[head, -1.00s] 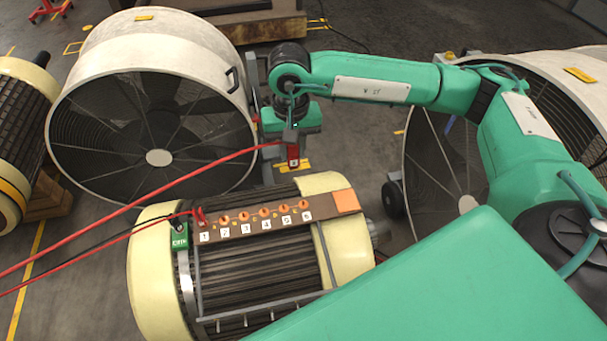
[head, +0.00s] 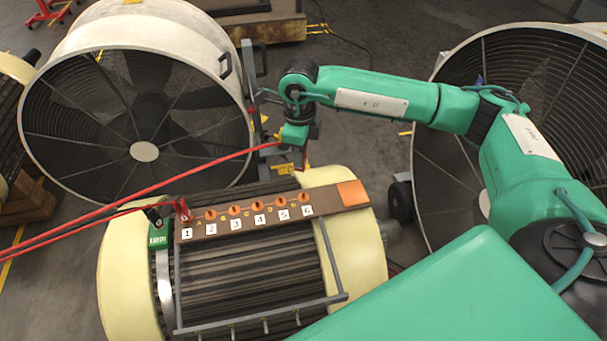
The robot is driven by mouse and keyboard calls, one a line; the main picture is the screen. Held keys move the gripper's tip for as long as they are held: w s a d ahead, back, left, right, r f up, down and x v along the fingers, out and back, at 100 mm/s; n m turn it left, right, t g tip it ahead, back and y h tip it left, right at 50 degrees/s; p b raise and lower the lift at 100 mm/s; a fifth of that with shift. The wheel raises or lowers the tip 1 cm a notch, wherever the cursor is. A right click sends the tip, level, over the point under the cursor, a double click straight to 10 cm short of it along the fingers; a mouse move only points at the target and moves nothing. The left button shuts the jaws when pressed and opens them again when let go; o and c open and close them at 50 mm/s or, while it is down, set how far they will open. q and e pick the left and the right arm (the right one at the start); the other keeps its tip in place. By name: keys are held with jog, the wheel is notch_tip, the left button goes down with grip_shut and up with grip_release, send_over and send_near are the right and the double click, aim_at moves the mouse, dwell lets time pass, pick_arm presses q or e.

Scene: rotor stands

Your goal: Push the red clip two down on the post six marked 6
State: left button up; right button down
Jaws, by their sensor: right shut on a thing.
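The post marked 6 (head: 306,197) is the rightmost orange post on the brown strip (head: 335,196) on top of the rotor. My right gripper (head: 300,148) is shut on red clip two, above and behind post six and apart from it. The clip is mostly hidden by the gripper; only a little red (head: 304,164) shows below it. A red cable (head: 215,163) runs from the gripper to the left. Another red clip (head: 183,209) sits at the post marked 1. My left gripper is not in view.
A green earth clamp (head: 158,236) stands at the strip's left end, beside the red clip. Orange posts 2 to 5 (head: 259,206) are bare. A grey rail (head: 262,315) crosses the rotor's front. Large fan drums (head: 150,70) stand behind and to the right.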

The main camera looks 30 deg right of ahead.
notch_tip(320, 180, down, 6)
jog(key=w+d+r+m+b, duration=0.1)
jog(key=m+b, duration=0.3)
jog(key=m, duration=0.3)
jog(key=m+b, duration=0.1)
jog(key=b, duration=0.2)
send_over(303, 193)
jog(key=shift+d+f, duration=0.1)
jog(key=shift+f, duration=2.6)
jog(key=shift+f+b, duration=0.45)
jog(key=shift+f, duration=0.65)
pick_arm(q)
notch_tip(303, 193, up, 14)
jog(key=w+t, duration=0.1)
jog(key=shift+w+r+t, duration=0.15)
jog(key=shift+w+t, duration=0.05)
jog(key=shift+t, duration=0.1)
pick_arm(e)
jog(key=shift+f, duration=0.35)
pick_arm(q)
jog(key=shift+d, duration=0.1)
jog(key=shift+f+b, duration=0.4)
jog(key=shift+b, duration=0.25)
pick_arm(e)
jog(key=shift+f, duration=0.5)
jog(key=c, duration=1.1)
grip_release()
